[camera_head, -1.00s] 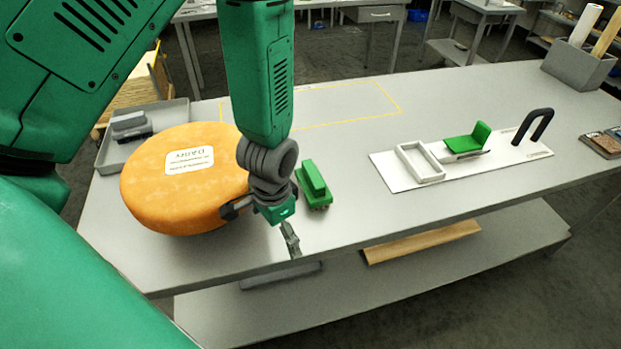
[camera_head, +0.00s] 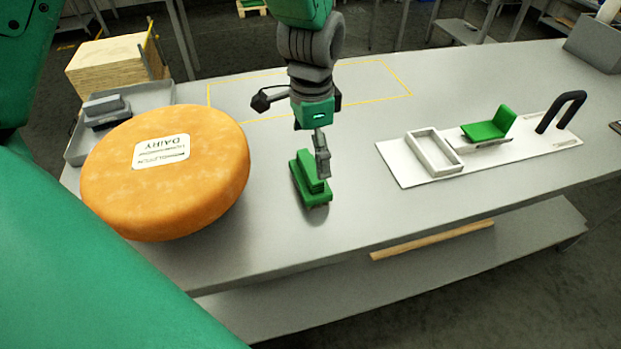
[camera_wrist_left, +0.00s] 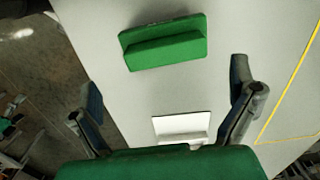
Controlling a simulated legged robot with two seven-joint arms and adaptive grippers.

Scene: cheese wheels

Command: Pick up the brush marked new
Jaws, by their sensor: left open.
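A green brush (camera_head: 312,180) lies on the grey table, to the right of the cheese wheel. It also shows in the left wrist view as a green block (camera_wrist_left: 165,45) with a raised ridge. No "new" mark can be read on it. My left gripper (camera_head: 291,131) is open and empty, above the table. One finger hangs in front of the brush's far end in the head view; whether they touch cannot be told. In the left wrist view the brush is beyond the spread fingers (camera_wrist_left: 166,84). A grey brush-like block (camera_head: 105,107) rests in a tray at the left. My right gripper is not seen.
The orange cheese wheel (camera_head: 200,185) with a white label stands close left of the green brush. The grey tray (camera_head: 75,150) is behind it. A white board (camera_head: 405,178) with a frame, a green piece and a black handle lies right. A yellow outline marks bare table behind.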

